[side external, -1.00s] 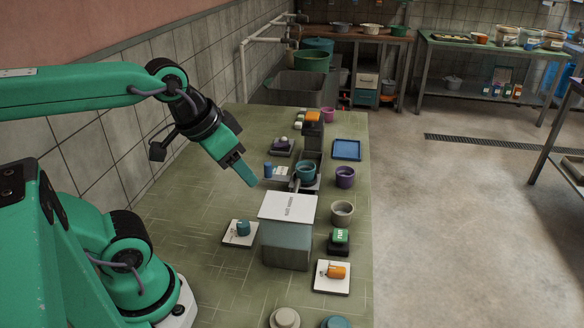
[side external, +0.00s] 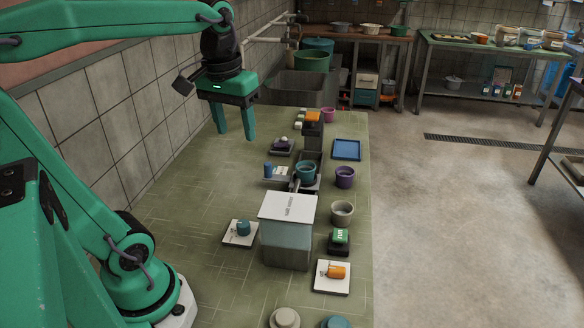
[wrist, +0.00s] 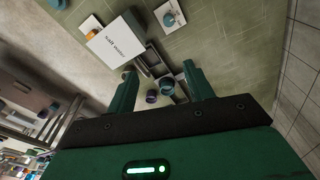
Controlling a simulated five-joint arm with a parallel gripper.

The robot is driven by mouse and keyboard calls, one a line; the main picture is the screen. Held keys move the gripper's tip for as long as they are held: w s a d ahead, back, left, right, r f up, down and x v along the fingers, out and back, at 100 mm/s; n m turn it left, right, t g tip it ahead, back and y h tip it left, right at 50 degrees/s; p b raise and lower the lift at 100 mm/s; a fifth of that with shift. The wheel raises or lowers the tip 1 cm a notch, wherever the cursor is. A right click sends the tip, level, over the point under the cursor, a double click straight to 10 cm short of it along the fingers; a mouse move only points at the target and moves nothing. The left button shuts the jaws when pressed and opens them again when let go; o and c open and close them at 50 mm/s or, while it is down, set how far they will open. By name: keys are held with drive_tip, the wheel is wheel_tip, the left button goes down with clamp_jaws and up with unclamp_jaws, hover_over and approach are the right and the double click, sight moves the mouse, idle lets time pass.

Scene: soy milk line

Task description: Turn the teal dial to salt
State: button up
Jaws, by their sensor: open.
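The teal dial (side external: 243,228) sits on a white square plate (side external: 230,241) on the green bench, left of the white-topped box. Its markings are too small to read, so its setting cannot be told. It also shows near the top of the wrist view (wrist: 171,18). My gripper (side external: 236,135) is open and empty, fingers pointing down, high over the far left part of the bench. It is well beyond the dial and apart from it. In the wrist view, my gripper (wrist: 162,83) has its fingers spread, with cups visible between and below them.
A box with a white lettered top (side external: 287,207) stands right of the dial. An orange dial (side external: 337,271), a green button (side external: 340,236), a grey cup (side external: 342,213), a purple cup (side external: 345,176) and a teal cup (side external: 305,172) stand nearby. The bench left of the dial is clear.

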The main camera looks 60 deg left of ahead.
drive_tip(key=shift+a+n+g, duration=0.7)
drive_tip(key=shift+a+n, duration=0.2)
drive_tip(key=shift+a, duration=0.55)
hover_over(243, 224)
wheel_tip(243, 224, down, 21)
drive_tip(key=shift+w+r, duration=0.1)
drive_tip(key=shift+f, duration=3.85)
drive_tip(key=c, duration=1)
